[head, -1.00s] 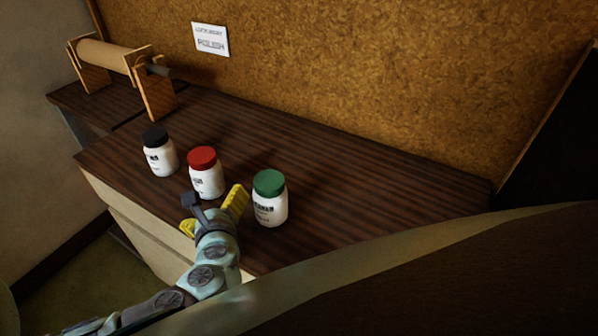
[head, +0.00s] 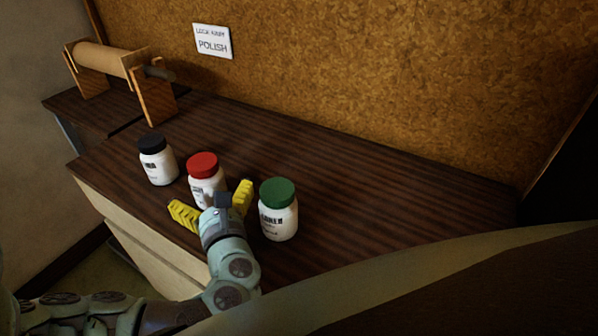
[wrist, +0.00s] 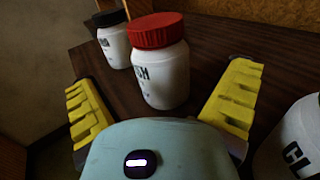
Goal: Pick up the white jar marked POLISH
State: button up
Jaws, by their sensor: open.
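Three white jars stand upright on the dark wooden bench top. The jar with the red lid (head: 203,166) is in the middle of the row; in the wrist view its label (wrist: 143,78) ends in "SH", the rest turned out of sight. My gripper (head: 213,204) is open, its yellow fingers spread on the near side of this jar, which appears between them in the wrist view. The gripper partly hides the jar's lower front in the head view.
A black-lidded jar (head: 157,161) stands to the left and a green-lidded jar (head: 278,210) close to the right of my gripper. A wooden roller stand (head: 112,66) is at the back left. A sign reading "POLISH" (head: 212,42) hangs on the cork wall. The bench's right side is clear.

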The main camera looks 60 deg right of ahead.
jog(key=shift+p+x, duration=0.7)
jog(key=shift+x, duration=1.95)
jog(key=c, duration=1.3)
jog(key=shift+r, duration=0.15)
